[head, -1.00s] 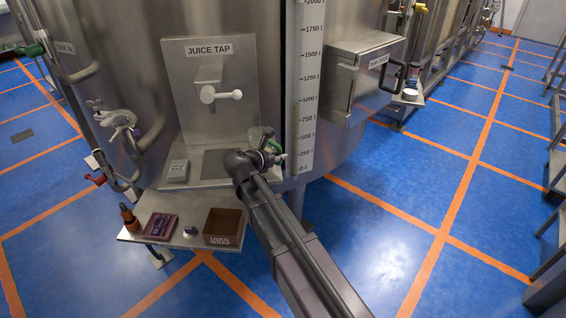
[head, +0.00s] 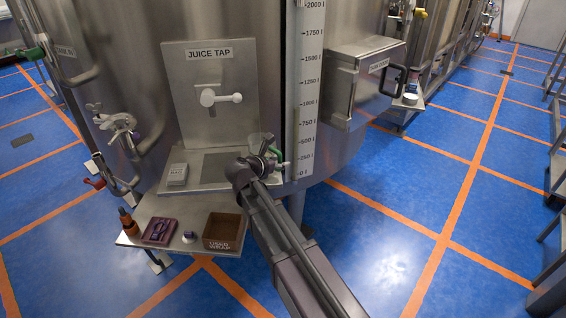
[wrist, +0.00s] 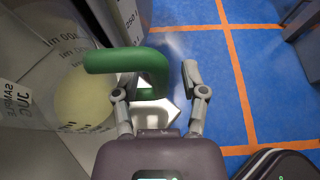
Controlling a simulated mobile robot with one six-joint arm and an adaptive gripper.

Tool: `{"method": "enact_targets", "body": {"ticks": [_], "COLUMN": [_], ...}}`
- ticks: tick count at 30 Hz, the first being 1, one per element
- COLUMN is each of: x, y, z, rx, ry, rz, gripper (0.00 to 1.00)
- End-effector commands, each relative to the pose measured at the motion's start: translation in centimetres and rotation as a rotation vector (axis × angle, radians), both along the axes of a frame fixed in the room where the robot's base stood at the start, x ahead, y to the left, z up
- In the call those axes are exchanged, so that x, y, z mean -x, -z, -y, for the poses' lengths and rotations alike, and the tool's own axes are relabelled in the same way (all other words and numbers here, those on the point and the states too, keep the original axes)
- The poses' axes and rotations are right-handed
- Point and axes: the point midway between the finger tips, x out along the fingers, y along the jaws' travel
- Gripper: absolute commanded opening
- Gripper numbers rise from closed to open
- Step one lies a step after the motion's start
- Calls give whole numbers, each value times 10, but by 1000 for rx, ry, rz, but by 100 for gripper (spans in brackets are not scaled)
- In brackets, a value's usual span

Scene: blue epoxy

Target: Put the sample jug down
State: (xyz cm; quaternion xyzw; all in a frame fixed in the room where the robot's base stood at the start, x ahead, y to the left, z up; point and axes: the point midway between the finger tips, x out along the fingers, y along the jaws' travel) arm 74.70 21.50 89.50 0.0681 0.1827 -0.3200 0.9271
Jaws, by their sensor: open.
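The sample jug (wrist: 75,92) is clear, with printed marks, pale yellow liquid and a green handle (wrist: 128,62). In the wrist view it fills the left side, and the outer part of the handle reaches between the fingers. My gripper (wrist: 165,80) is open around that part. In the head view the jug (head: 261,142) is partly hidden behind my gripper (head: 272,157), at the right end of the steel shelf (head: 195,184) under the juice tap (head: 220,97). Its base is hidden, so I cannot tell whether it rests on the shelf.
A lower shelf (head: 190,243) holds a brown used-wrap box (head: 223,231), a purple case (head: 159,231), a small round pot (head: 189,237) and an amber bottle (head: 128,222). A scale strip (head: 308,100) and a steel box (head: 362,85) stand right of the tap. Blue floor is open rightward.

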Motion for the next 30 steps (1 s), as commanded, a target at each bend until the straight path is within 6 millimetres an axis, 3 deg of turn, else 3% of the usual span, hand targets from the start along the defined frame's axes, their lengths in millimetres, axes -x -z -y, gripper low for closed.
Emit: {"method": "enact_targets", "body": {"ticks": [10, 30], "x": [0, 67], "y": [-4, -41], "z": [0, -52], "rx": [0, 0], "ry": [0, -1], "rz": [0, 0], "gripper": [56, 56]}}
